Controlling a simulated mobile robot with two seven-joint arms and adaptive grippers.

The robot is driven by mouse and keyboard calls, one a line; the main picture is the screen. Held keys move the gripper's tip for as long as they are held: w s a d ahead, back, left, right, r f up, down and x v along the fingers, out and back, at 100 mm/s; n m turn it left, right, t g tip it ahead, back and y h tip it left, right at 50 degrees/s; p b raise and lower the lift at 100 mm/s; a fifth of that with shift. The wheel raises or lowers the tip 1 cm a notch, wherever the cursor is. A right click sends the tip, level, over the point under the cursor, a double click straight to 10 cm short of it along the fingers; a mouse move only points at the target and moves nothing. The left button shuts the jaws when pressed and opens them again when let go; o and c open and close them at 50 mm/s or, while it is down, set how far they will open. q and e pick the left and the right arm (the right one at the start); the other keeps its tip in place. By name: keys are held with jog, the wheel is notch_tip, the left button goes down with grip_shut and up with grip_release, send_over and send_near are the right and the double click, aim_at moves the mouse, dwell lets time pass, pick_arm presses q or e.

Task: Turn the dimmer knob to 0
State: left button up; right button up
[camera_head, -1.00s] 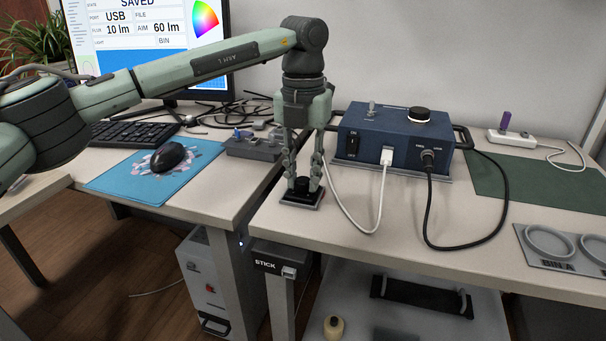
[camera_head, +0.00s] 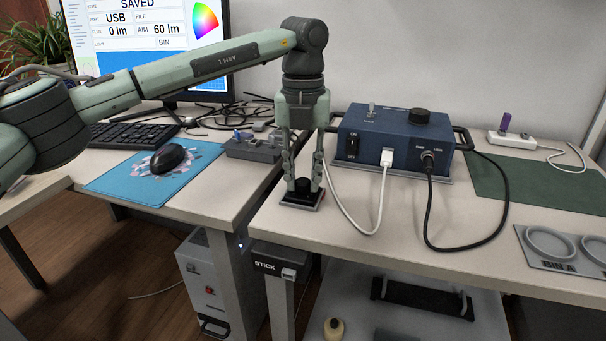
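The dimmer knob (camera_head: 302,186) is a small black round knob on a square black base near the left edge of the right table. My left gripper (camera_head: 303,180) points straight down over it. Its two fingers are on either side of the knob and appear closed on it. The monitor (camera_head: 130,40) reads 0 lm for flux and 60 lm for aim. My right gripper is not in view.
A blue box (camera_head: 385,150) with switches, a dark round top piece (camera_head: 419,116) and plugged cables stands behind and right of the gripper. A white cable (camera_head: 350,218) loops close beside the knob.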

aim_at(303, 181)
pick_arm(q)
jog(key=o, duration=0.4)
jog(key=shift+o, duration=0.2)
notch_tip(303, 181, up, 12)
dwell(0.6)
